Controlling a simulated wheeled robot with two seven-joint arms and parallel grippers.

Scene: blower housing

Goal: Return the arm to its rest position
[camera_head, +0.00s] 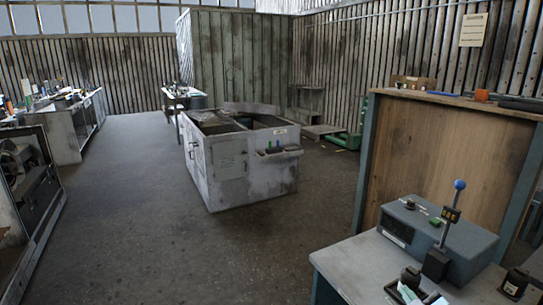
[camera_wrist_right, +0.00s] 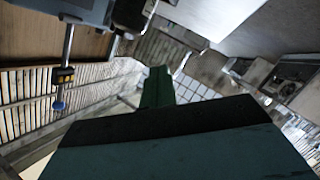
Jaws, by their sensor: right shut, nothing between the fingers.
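That view is roughly upside down.
A grey control box (camera_head: 440,240) with a blue-knobbed lever (camera_head: 459,185) stands on the grey table (camera_head: 345,265); the lever also shows at left in the wrist view (camera_wrist_right: 58,104). A wooden panel (camera_head: 450,150) rises behind.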

